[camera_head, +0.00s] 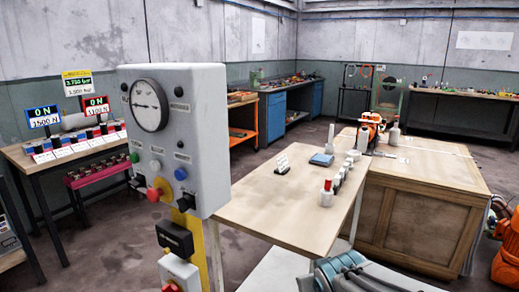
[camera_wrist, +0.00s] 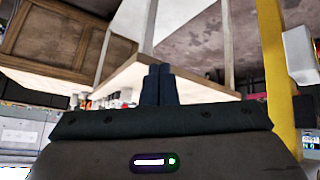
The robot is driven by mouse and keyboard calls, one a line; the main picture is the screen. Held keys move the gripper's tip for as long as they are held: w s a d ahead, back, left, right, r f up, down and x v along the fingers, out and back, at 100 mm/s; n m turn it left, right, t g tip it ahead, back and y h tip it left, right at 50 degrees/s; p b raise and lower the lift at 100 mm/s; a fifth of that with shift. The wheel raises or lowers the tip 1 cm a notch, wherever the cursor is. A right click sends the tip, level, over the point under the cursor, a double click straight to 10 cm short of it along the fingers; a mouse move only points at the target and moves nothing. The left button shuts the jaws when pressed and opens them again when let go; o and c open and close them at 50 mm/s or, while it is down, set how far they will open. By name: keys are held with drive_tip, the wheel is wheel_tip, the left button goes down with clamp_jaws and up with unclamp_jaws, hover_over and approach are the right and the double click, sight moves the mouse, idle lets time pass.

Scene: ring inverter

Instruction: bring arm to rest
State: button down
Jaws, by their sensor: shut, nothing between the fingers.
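My gripper (camera_wrist: 158,70) shows in the wrist view, its two dark fingers pressed together with nothing between them. It points toward the wooden table (camera_wrist: 125,78), which appears tilted and inverted behind the fingers; I cannot tell the gap to it. In the head view, part of my grey arm (camera_head: 345,272) shows at the bottom edge, below the near right part of the table (camera_head: 262,208). The gripper's fingers cannot be made out in the head view.
A grey control box (camera_head: 175,140) with a gauge and buttons stands close on the left, on a yellow post (camera_wrist: 272,60). Several small items stand on the table, including a red-topped bottle (camera_head: 327,194). A wooden crate (camera_head: 415,215) adjoins it at right. Floor shows between benches.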

drive_tip(key=s+d+r+m+g+p, duration=0.2)
drive_tip(key=s+r+g+p, duration=0.2)
drive_tip(key=s+r+p, duration=0.6)
drive_tip(key=shift+r+g, duration=0.3)
drive_tip(key=shift+r, duration=0.35)
drive_tip(key=c, duration=2)
unclamp_jaws()
drive_tip(key=shift+s+a+r, duration=0.1)
drive_tip(key=shift+s+r, duration=0.05)
drive_tip(key=shift+s, duration=0.15)
drive_tip(key=o, duration=0.5)
drive_tip(key=shift+s+y, duration=0.15)
drive_tip(key=shift+y, duration=0.15)
drive_tip(key=shift+o, duration=0.3)
drive_tip(key=shift+a, duration=0.15)
